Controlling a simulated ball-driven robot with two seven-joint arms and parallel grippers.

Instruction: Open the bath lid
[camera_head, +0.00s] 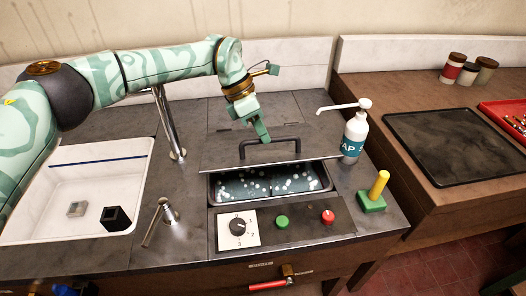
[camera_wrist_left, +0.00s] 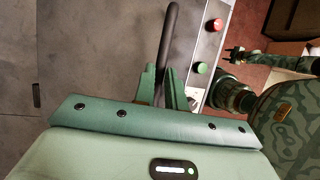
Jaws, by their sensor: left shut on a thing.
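The bath lid (camera_head: 225,156) is a dark grey metal plate with a black bar handle (camera_head: 271,143). It is partly open, with a gap at its front edge over the bath (camera_head: 215,189). Dark liquid with pale bubbles shows in the bath. My left gripper (camera_head: 263,138) is shut on the lid handle, coming from above. The left wrist view shows the handle (camera_wrist_left: 168,45) between its two green fingers (camera_wrist_left: 163,88).
A soap bottle (camera_head: 354,135) stands right of the lid. A green block with a yellow peg (camera_head: 376,190) is in front of it. A dial (camera_head: 237,226), green button (camera_head: 282,222) and red button (camera_head: 327,217) sit before the bath. A faucet (camera_head: 170,130) and white sink (camera_head: 60,168) are left.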

